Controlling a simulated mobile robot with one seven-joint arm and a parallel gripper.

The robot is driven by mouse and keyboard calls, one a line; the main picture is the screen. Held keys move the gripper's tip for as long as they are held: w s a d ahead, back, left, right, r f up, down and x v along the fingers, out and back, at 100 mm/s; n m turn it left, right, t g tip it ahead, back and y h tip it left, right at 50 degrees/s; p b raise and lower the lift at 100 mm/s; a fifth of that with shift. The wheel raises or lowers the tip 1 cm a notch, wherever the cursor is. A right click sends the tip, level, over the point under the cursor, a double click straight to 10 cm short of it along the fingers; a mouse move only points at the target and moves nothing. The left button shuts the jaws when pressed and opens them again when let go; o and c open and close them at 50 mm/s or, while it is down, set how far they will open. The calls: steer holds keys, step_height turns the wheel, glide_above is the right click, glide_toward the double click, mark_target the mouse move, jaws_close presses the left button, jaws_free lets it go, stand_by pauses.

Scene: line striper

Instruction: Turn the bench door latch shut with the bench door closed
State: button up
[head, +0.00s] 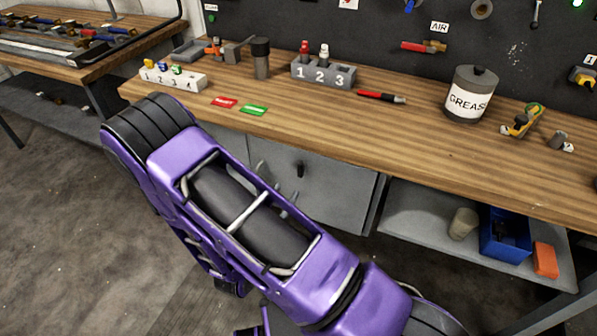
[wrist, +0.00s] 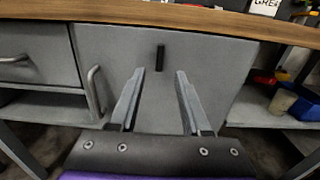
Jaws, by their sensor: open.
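The bench door (head: 335,195) is a grey panel under the wooden bench top, partly hidden by my purple arm in the head view. In the wrist view, the bench door (wrist: 215,75) fills the middle and looks closed, though a small gap would be hard to see. The latch (wrist: 160,58) is a small black bar standing upright, high on the door; it also shows in the head view (head: 300,170). My gripper (wrist: 160,72) is open, its two grey fingers pointing at the door on either side of the latch's line. Nothing is between the fingers; contact is unclear.
A curved metal handle (wrist: 95,92) is near the door's left edge, beside a drawer (wrist: 30,55). An open shelf (head: 415,225) to the right holds a blue bin (head: 505,237), a beige cup (head: 463,223) and an orange block (head: 545,259). The bench top (head: 400,135) overhangs the door.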

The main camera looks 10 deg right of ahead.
mark_target(299, 170)
steer(key=x, duration=0.9)
jaws_close()
